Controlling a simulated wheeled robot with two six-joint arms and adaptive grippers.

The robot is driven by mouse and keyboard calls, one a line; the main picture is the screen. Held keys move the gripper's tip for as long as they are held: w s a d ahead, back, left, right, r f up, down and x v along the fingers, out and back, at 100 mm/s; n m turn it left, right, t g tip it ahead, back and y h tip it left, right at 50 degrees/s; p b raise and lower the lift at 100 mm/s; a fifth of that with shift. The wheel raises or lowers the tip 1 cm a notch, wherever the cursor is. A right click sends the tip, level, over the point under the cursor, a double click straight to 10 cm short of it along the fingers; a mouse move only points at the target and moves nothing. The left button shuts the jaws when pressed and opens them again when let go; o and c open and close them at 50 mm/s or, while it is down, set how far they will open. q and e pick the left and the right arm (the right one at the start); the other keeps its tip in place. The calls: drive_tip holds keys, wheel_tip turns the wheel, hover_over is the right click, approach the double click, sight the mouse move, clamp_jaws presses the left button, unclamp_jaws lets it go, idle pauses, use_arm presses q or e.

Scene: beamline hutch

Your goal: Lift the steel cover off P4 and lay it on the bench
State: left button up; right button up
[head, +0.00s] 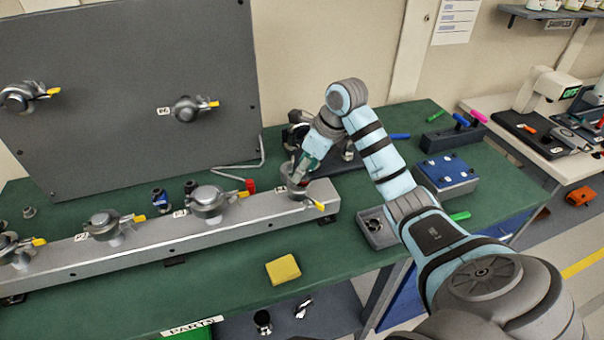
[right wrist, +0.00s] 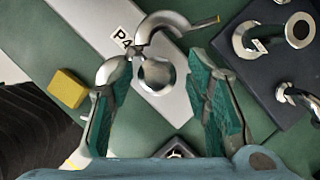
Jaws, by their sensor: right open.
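P4 is the port at the right end of the grey rail (head: 150,235); its label (right wrist: 122,38) shows in the right wrist view. The round steel cover (right wrist: 156,76) sits there as a shiny disc. My right gripper (head: 298,175) is over P4. In the right wrist view its green-padded fingers (right wrist: 160,105) are apart, with the cover visible between them and nothing gripped. My left gripper is out of view.
Other clamped ports (head: 208,200) line the rail to the left. A yellow block (head: 283,270) lies on the green bench (head: 235,290), which is clear around it. A dark block with steel fittings (right wrist: 262,75) stands behind P4. A grey box (head: 379,228) and blue box (head: 447,172) stand right.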

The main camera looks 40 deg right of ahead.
drive_tip(key=shift+s+r, duration=0.1)
drive_tip(key=shift+s, duration=0.15)
drive_tip(key=c, duration=1)
drive_tip(key=shift+r, duration=0.1)
